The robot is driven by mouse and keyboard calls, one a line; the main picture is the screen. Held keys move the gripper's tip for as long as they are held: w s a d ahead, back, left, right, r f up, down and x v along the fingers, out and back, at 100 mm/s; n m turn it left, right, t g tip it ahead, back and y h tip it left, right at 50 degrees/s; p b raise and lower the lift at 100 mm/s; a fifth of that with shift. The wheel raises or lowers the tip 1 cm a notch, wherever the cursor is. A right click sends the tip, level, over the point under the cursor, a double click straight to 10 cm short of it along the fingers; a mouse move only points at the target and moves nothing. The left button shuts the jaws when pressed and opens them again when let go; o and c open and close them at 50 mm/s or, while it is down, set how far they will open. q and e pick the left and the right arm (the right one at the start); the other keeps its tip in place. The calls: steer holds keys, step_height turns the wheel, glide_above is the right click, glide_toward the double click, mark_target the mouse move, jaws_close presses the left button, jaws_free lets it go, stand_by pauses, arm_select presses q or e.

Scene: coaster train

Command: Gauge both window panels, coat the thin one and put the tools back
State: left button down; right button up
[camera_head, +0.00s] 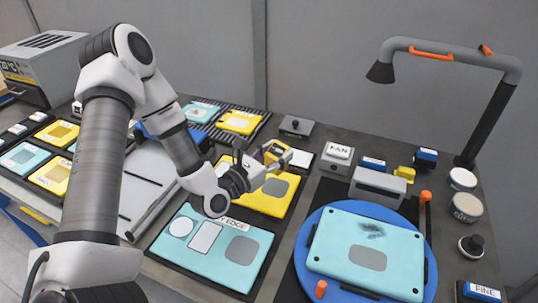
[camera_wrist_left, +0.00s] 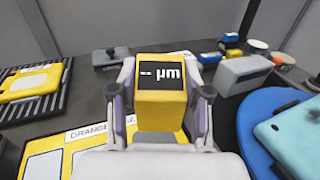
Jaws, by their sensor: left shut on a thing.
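My left gripper (camera_head: 262,172) is shut on a yellow gauge (camera_head: 275,152), held above a yellow board. In the left wrist view the gauge (camera_wrist_left: 160,90) sits between the two fingers, and its dark display reads "-- µm". A light blue panel (camera_head: 335,240) with a dark scuff and a grey rounded patch lies on a blue round turntable (camera_head: 425,232), to the right of the gripper. A small light blue panel (camera_head: 203,110) and a yellow panel (camera_head: 240,122) lie on a dark slatted rack. My right gripper is not in view.
A yellow board (camera_head: 262,203) and a light blue board (camera_head: 210,270), its label ending in "EDGE", lie in front. A FAN switch (camera_head: 338,152), a grey block (camera_head: 378,187), round tubs (camera_head: 467,205) and a FINE block (camera_head: 482,292) stand right. A lamp-like arm (camera_head: 500,100) rises at the back right.

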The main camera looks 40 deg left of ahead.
arm_select(q)
steer(key=shift+f+b, duration=0.3)
steer(key=shift+f, duration=0.3)
step_height(320, 180, down, 5)
steer(key=b, duration=0.4)
steer(key=shift+a+f, duration=0.1)
steer(key=shift+w+f+b, duration=0.1)
steer(key=shift+f+b, duration=0.3)
steer(key=shift+r, duration=0.1)
steer(key=shift+b, duration=0.45)
steer(key=shift+f+b, duration=0.25)
steer(key=shift+b, duration=0.05)
steer(key=shift+c, duration=2.3)
jaws_free()
